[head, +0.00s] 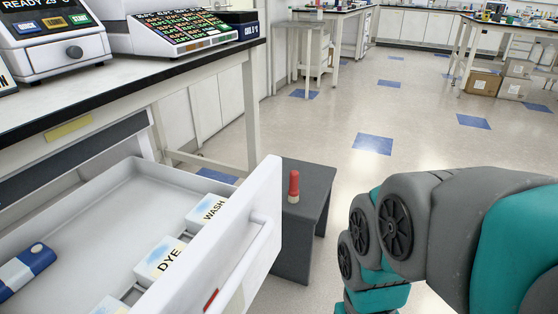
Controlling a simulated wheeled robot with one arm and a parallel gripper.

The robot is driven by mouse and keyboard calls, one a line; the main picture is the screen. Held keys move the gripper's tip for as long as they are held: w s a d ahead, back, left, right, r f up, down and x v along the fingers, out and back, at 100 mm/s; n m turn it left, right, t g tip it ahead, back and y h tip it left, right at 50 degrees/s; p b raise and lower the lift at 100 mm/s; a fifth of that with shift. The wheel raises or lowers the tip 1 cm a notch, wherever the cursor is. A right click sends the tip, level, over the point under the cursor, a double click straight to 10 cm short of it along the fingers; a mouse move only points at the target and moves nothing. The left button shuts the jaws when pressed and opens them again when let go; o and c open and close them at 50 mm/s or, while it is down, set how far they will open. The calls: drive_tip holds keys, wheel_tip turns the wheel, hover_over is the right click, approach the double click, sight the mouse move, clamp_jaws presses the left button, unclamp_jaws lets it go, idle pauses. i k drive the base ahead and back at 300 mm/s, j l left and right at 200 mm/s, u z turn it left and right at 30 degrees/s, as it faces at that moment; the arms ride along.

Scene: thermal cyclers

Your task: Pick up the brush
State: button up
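A small upright red object with a pale lower end (293,186) stands on a dark grey stand (307,200), just right of the open drawer. It may be the brush, but it is too small to tell for sure. A blue and white object (27,270) lies in the drawer at the far left; I cannot tell what it is. My arm, grey and teal, comes in from the right and bends down at the bottom. My gripper is outside the picture.
An open white drawer (262,200) holds white boxes marked WASH (207,212) and DYE (160,260). Lab machines (170,28) stand on the bench above. Clear floor (340,110) lies behind the stand. Cardboard boxes (482,82) sit at the back right.

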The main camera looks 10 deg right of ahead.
sight(293, 197)
drive_tip(key=u, duration=1.4)
drive_tip(key=z, duration=1.4)
drive_tip(key=i+l+z, duration=0.15)
drive_tip(key=i, duration=0.15)
drive_tip(key=i+l+z, duration=0.2)
drive_tip(key=i+j, duration=0.1)
